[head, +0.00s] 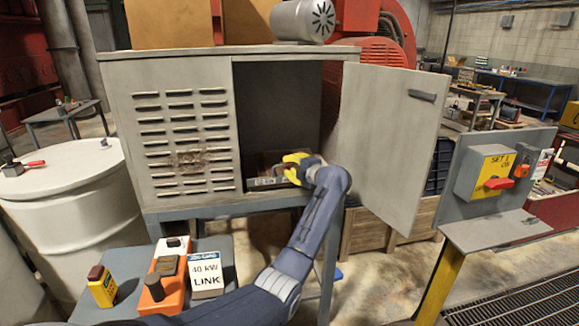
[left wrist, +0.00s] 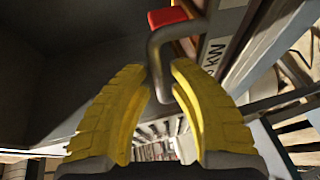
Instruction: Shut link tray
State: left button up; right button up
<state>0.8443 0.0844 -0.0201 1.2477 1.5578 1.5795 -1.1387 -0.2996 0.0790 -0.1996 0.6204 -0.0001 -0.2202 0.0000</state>
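The link tray (head: 266,181) is a dark, low tray with a pale label on its front, inside the open grey cabinet. My left gripper (head: 294,157) has yellow fingers and is at the right part of the tray front. In the left wrist view, the yellow fingertips (left wrist: 164,75) close around a grey bent bar handle (left wrist: 156,62), with the bar filling the gap between them. A red piece (left wrist: 168,17) and part of a lettered label (left wrist: 214,54) show beyond the handle. The arm and fingers hide part of the tray. My right gripper is not in view.
The cabinet door (head: 386,135) stands open to the right. A control post (head: 492,185) with a red handle is farther right. A small table in front bears a white "LINK" box (head: 206,276), an orange device (head: 163,290) and a yellow box (head: 102,287). A white drum (head: 72,205) stands left.

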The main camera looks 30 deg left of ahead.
pick_arm(q)
jog(key=shift+w+a, duration=0.1)
jog(key=shift+a, duration=0.2)
jog(key=shift+c, duration=0.3)
grip_shut()
